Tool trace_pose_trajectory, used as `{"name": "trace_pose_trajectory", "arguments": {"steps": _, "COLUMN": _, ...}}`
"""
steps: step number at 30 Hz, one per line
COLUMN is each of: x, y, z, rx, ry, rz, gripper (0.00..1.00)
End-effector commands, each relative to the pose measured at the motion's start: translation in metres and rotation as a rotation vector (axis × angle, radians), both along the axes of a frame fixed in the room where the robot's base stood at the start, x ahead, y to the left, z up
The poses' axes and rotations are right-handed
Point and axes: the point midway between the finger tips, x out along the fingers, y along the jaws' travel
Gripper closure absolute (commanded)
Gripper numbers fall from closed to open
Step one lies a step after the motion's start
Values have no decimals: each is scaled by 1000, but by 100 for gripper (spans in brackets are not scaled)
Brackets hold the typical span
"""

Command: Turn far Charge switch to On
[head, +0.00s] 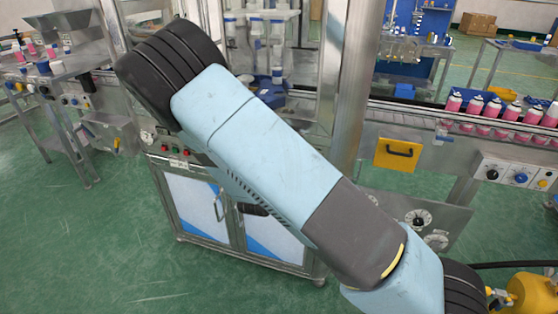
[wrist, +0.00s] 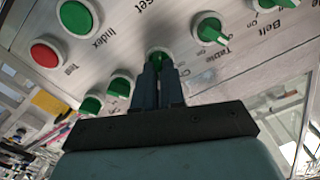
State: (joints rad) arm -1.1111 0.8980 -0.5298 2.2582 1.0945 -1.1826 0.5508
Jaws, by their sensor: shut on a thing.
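In the wrist view, a slanted grey control panel (wrist: 118,16) carries several green rotary switches. My gripper (wrist: 158,72) has its two dark fingers close together on one green switch (wrist: 157,54) in the middle of the panel. The fingers cover most of this switch, so its setting is unclear. Its label is mostly hidden and I cannot read it as Charge. In the head view my arm crosses the picture and my gripper is hidden.
In the wrist view, switches stand close on both sides: Table (wrist: 209,29) to the right, two green ones (wrist: 120,86) to the left. A red button (wrist: 45,54) and a green button (wrist: 76,17) are farther left. In the head view, pink cans (head: 493,109) line a conveyor at right.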

Motion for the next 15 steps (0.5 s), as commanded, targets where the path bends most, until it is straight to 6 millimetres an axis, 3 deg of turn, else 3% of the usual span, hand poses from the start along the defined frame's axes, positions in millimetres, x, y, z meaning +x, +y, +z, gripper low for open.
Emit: {"name": "trace_pose_trajectory", "arguments": {"steps": 15, "x": -1, "y": -1, "z": -2, "rx": 116, "ry": -38, "rz": -1, "gripper": 100}}
